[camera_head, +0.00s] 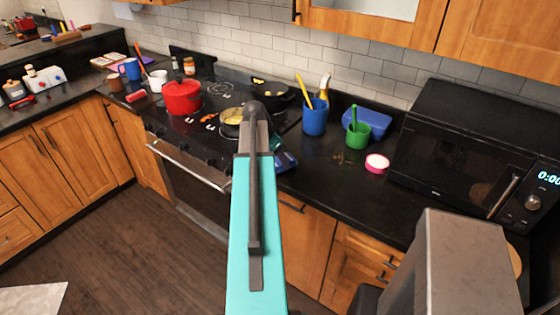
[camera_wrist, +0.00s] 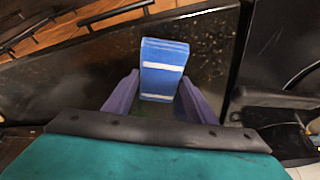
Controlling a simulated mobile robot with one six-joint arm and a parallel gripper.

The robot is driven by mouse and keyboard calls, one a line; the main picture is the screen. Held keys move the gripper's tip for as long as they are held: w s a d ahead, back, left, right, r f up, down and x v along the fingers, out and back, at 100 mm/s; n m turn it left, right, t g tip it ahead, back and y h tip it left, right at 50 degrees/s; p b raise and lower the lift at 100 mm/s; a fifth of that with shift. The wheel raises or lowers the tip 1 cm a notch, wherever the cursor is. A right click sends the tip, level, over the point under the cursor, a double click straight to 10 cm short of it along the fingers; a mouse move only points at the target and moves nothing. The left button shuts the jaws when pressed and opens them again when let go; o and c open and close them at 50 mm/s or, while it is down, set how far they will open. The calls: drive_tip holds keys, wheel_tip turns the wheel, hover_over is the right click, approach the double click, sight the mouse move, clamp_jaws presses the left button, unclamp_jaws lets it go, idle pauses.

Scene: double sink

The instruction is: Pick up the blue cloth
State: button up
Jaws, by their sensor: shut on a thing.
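The blue cloth (camera_wrist: 163,68) is folded into a small block with white stripes. In the wrist view it is between the two purple fingers of my gripper (camera_wrist: 158,95), which are shut on it. Its far end sticks out beyond the fingertips over the dark countertop. In the head view a bit of the cloth (camera_head: 286,161) shows just right of my teal arm, near the counter's front edge; the arm hides most of my gripper. I cannot tell whether the cloth still touches the counter.
A stove with a red pot (camera_head: 182,97), a small pan (camera_head: 232,121) and a black pan (camera_head: 271,93) is to the left. A blue cup (camera_head: 315,117), green cup (camera_head: 358,135), blue container (camera_head: 369,121) and pink-rimmed dish (camera_head: 377,164) stand right, before the microwave (camera_head: 463,150).

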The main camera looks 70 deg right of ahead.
drive_tip(key=shift+r+b, duration=0.65)
drive_tip(key=shift+r, duration=0.5)
drive_tip(key=s+a+b, duration=0.1)
drive_tip(key=a+b, duration=0.2)
drive_tip(key=a, duration=0.3)
drive_tip(key=s+a+r+b, duration=0.1)
drive_tip(key=a+b, duration=0.1)
drive_tip(key=a, duration=0.5)
drive_tip(key=shift+s+a+b, duration=0.25)
drive_tip(key=shift+s+b, duration=0.15)
drive_tip(key=shift+a+b, duration=0.1)
drive_tip(key=shift+b, duration=0.3)
drive_tip(key=a+b, duration=0.1)
drive_tip(key=b, duration=0.2)
drive_tip(key=shift+s+a+r+b, duration=0.2)
drive_tip(key=shift+a+b, duration=0.15)
drive_tip(key=shift+b, duration=0.05)
drive_tip(key=shift+a+r, duration=0.15)
